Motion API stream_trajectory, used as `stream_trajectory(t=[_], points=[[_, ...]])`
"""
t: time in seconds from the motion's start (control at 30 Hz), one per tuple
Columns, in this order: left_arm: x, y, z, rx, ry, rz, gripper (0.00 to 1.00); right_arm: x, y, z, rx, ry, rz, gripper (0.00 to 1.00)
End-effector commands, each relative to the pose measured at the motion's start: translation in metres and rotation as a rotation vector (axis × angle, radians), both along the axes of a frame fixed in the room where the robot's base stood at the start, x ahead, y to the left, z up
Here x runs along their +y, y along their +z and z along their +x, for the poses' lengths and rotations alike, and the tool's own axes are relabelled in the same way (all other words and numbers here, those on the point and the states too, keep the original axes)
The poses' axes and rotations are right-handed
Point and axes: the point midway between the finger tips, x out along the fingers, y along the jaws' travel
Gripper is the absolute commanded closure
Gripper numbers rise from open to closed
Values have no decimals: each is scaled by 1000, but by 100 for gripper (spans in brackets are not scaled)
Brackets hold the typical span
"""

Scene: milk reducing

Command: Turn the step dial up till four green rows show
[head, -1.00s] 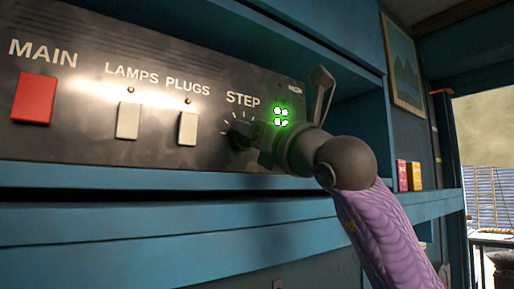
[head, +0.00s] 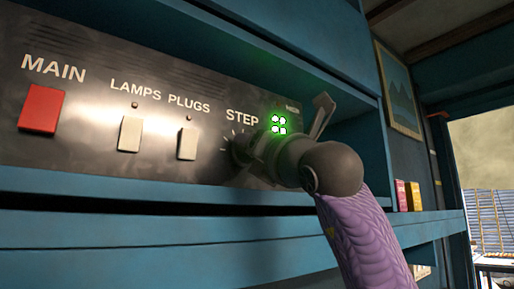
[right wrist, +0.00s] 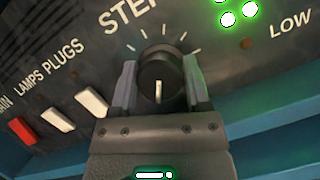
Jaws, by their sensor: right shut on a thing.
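The step dial (head: 240,150) is a black round knob under the word STEP on the dark panel. In the right wrist view the dial (right wrist: 158,72) sits between the two fingers of my right gripper (right wrist: 161,88), its white mark pointing down towards the palm. My right gripper (head: 262,152) is shut on the dial in the head view and partly hides it. The green lamps (head: 278,124) right of STEP glow in two rows of two; the gripper may cover part of the display below. My left gripper is not in view.
Left of the dial are a red MAIN switch (head: 41,108) and pale LAMPS (head: 130,133) and PLUGS (head: 187,143) switches. A blue shelf edge (head: 120,192) runs below the panel. Small pink and yellow boxes (head: 408,195) stand to the right.

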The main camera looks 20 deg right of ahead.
Motion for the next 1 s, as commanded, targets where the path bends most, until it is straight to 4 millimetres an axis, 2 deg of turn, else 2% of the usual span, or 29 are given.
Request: stream_trajectory(t=[0.03, 0.07, 0.2, 0.47, 0.53, 0.8, 1.0], points=[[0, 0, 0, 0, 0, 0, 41, 0, 1, 0, -2, 1, 1, 98], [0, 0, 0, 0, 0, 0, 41, 0, 1, 0, -2, 1, 1, 35], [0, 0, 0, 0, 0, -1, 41, 0, 1, 0, -3, 1, 0, 5], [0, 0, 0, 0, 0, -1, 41, 0, 0, 0, -2, 0, 0, 4], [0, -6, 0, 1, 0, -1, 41, -1, -3, -5, -4, 0, 0, 4], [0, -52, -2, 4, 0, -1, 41, -15, -33, -62, -5, 0, 0, 4], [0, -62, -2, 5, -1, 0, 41, -21, -39, -88, -3, 1, -1, 4]])
